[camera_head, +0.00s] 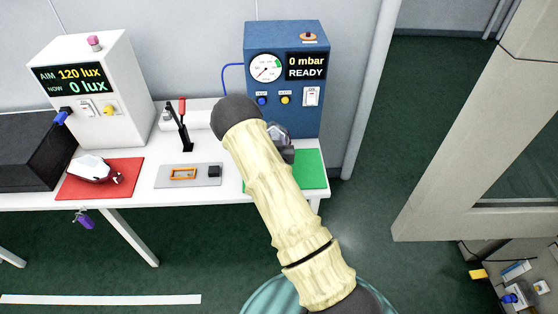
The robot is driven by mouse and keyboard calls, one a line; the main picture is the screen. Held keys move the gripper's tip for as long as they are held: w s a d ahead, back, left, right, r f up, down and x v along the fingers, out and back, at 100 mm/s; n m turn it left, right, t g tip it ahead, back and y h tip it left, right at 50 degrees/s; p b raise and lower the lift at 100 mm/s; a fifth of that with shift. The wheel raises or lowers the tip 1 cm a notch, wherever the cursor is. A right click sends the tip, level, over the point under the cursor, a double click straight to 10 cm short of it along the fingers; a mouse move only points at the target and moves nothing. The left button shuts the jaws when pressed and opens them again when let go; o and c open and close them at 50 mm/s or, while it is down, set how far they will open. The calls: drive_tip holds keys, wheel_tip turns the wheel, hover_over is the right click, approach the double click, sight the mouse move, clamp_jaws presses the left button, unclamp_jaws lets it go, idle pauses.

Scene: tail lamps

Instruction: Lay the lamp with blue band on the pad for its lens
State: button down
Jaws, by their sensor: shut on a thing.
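A lamp (94,168) with a pale lens and a dark red body lies on the red pad (118,190) at the left of the white table. I cannot make out a blue band on it. A green pad (311,172) lies at the table's right end, partly behind my arm. My gripper (284,152) shows only in part beside my arm, over the green pad's back edge. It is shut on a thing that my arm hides. I cannot tell which lamp it is or whether it touches the pad.
A white tester (98,85) reads 0 lux against an aim of 120. A blue tester (284,92) reads 0 mbar, READY. Between them stand a red-handled lever (184,125) and a grey plate (188,183) with an orange frame. A black box (35,150) is at far left.

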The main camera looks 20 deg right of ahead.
drive_tip(key=shift+w+d+f+p, duration=0.15)
drive_tip(key=shift+f+p, duration=0.25)
drive_tip(key=shift+f, duration=1.55)
drive_tip(key=shift+f, duration=0.1)
drive_tip(key=shift+f+p, duration=0.5)
drive_tip(key=shift+f, duration=1.45)
drive_tip(key=c, duration=1)
unclamp_jaws()
drive_tip(key=shift+f, duration=0.15)
drive_tip(key=shift+c, duration=0.2)
drive_tip(key=b+v, duration=0.3)
drive_tip(key=v, duration=0.9)
